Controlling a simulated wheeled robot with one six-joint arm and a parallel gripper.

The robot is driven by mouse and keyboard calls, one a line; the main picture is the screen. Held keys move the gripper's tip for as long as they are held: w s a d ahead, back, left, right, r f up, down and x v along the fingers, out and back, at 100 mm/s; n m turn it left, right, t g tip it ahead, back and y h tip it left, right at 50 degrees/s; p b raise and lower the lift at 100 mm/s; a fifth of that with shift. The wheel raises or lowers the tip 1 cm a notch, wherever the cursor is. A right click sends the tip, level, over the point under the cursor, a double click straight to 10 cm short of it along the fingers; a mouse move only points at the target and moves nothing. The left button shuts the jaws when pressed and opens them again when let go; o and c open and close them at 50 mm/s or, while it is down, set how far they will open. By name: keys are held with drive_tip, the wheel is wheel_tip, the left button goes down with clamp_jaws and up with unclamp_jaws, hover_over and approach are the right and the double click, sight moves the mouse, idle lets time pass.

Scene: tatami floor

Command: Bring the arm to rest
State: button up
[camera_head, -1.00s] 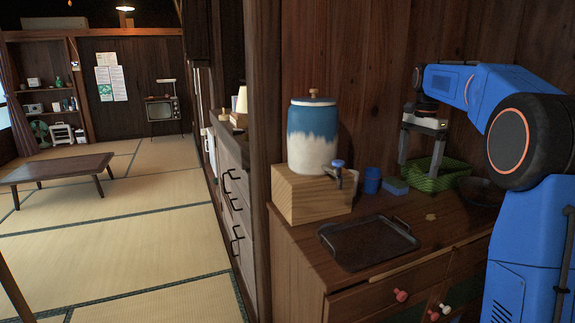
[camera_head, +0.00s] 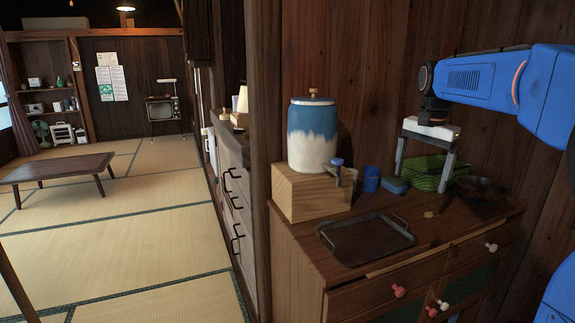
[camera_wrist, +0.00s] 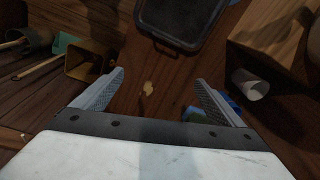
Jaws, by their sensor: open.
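My gripper (camera_head: 420,182) hangs from my blue arm over the right part of the wooden cabinet top in the head view. Its two fingers are wide apart and point down, with nothing between them. The green basket (camera_head: 428,166) is behind the fingers and partly covered by them. In the wrist view the spread fingers of my gripper (camera_wrist: 165,90) frame bare wood with a small yellowish piece (camera_wrist: 148,88) on it.
A dark tray (camera_head: 366,238) lies at the cabinet's front. A blue and white jar (camera_head: 313,140) stands on a wooden block (camera_head: 308,196). A blue cup (camera_head: 371,179), a sponge (camera_head: 396,186) and a dark bowl (camera_head: 482,188) are near the gripper. The wooden wall is close behind.

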drive_tip(key=s+a+f+n+t, duration=0.1)
drive_tip(key=s+a+f+n, duration=0.15)
drive_tip(key=s, duration=0.65)
drive_tip(key=s+a+f+n+t, duration=0.1)
drive_tip(key=s+a+f+n, duration=0.15)
drive_tip(key=s, duration=0.55)
drive_tip(key=s+a+f+n+t, duration=0.1)
drive_tip(key=s+f+n, duration=0.4)
drive_tip(key=s+f, duration=0.9)
drive_tip(key=shift+s+a+t, duration=0.3)
drive_tip(key=shift+s+a, duration=0.4)
drive_tip(key=shift+s, duration=0.4)
drive_tip(key=shift+o, duration=0.5)
